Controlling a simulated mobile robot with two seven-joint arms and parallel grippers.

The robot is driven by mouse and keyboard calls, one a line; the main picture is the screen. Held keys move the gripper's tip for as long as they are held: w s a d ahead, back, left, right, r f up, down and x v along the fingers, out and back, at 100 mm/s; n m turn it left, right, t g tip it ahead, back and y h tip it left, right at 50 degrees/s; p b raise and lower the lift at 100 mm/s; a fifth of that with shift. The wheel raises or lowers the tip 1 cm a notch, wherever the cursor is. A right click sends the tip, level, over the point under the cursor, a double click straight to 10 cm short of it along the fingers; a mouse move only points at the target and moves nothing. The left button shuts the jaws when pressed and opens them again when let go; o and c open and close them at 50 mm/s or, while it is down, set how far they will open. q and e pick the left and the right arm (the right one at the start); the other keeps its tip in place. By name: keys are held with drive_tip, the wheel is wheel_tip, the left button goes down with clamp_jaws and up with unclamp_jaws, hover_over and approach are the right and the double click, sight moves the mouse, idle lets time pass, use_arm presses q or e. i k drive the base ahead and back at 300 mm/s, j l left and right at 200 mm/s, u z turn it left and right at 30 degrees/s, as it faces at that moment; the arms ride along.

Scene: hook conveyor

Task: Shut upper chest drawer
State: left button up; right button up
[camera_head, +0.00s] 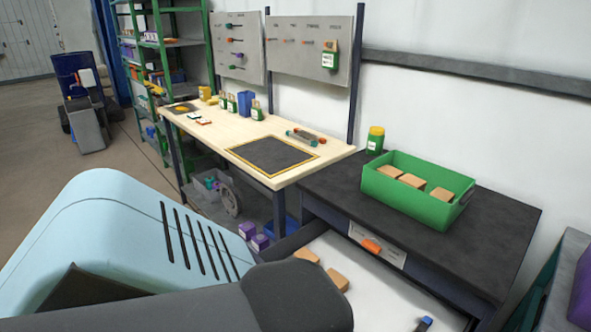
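The chest (320,185) stands at the right with a black top. Its upper drawer (385,298) is pulled out towards me, showing a pale bottom. Two wooden blocks (335,279) lie in the drawer, and a small blue item (424,323) lies near the bottom edge of the picture. The drawer's front and handle are hidden or out of frame. A light blue and dark grey arm of mine fills the lower left and covers part of the drawer. I see no fingertips of either gripper.
A green bin (434,211) with wooden blocks and a yellow-lidded jar (375,140) stand on the chest. An orange item (371,246) shows against a white label below the chest top. A wooden workbench (219,134) stands behind, and green shelving (160,45) stands farther left.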

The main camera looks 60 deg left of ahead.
sight(382, 297)
drive_tip(key=k+j, duration=0.1)
drive_tip(key=j, duration=0.35)
drive_tip(key=k+j, duration=0.15)
drive_tip(key=j, duration=0.3)
drive_tip(key=k+j, duration=0.1)
drive_tip(key=j, duration=0.35)
drive_tip(key=k+j, duration=0.1)
drive_tip(key=j, duration=0.3)
drive_tip(key=k+j, duration=0.15)
drive_tip(key=j, duration=0.3)
drive_tip(key=k, duration=0.35)
